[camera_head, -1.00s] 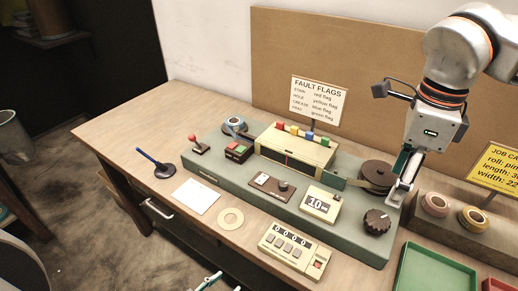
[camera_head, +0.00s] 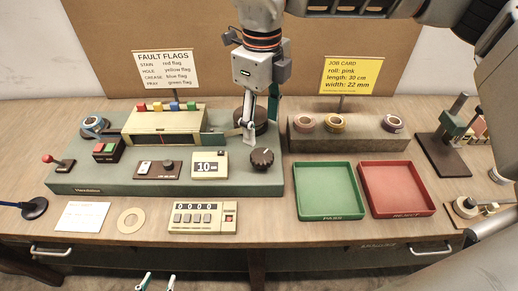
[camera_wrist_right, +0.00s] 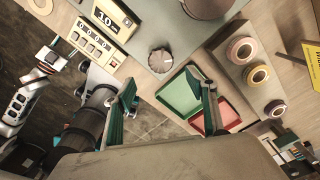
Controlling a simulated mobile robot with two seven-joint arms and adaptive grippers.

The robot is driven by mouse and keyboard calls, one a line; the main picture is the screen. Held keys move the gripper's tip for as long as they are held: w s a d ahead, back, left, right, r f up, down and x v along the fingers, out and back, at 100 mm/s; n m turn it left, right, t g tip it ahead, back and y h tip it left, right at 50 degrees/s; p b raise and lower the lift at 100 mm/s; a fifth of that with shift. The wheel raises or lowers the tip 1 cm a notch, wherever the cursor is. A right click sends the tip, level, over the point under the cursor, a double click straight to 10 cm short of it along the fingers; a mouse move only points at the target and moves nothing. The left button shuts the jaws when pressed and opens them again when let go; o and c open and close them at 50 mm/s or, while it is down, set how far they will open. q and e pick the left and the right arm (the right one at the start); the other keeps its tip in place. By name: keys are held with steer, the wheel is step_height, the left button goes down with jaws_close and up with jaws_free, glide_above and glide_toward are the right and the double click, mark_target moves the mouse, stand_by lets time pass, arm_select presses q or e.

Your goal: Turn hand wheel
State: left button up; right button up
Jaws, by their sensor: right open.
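The hand wheel appears to be the dark ridged knob (camera_head: 262,159) with a pale mark, on the right front of the green machine base (camera_head: 110,182). It also shows in the right wrist view (camera_wrist_right: 160,61). My right gripper (camera_head: 260,123) is open, with its fingers in front of the dark spool behind the wheel. In the right wrist view its two fingers (camera_wrist_right: 167,103) are spread with nothing between them, and the wheel lies beyond them. My left gripper (camera_head: 158,283) shows only its fingertips at the bottom edge, apart and empty; the rest is out of frame.
A small display box (camera_head: 209,165) stands left of the wheel, and a counter (camera_head: 203,218) in front. Green (camera_head: 330,217) and red (camera_head: 397,213) trays lie to the right. A raised block (camera_head: 365,138) with tape rolls stands behind them. Two signs stand at the back.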

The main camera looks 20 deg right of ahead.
mark_target(262, 156)
steer(key=m, duration=0.2)
steer(key=f+m, duration=0.1)
steer(key=m, duration=0.1)
steer(key=shift+f, duration=0.1)
steer(key=m, duration=0.2)
steer(key=f+m, duration=0.1)
steer(key=m, duration=0.1)
steer(key=shift+d+m, duration=0.1)
steer(key=shift+m, duration=0.2)
steer(key=shift+f+p, duration=0.3)
steer(key=shift+f, duration=3.55)
steer(key=c, duration=1.1)
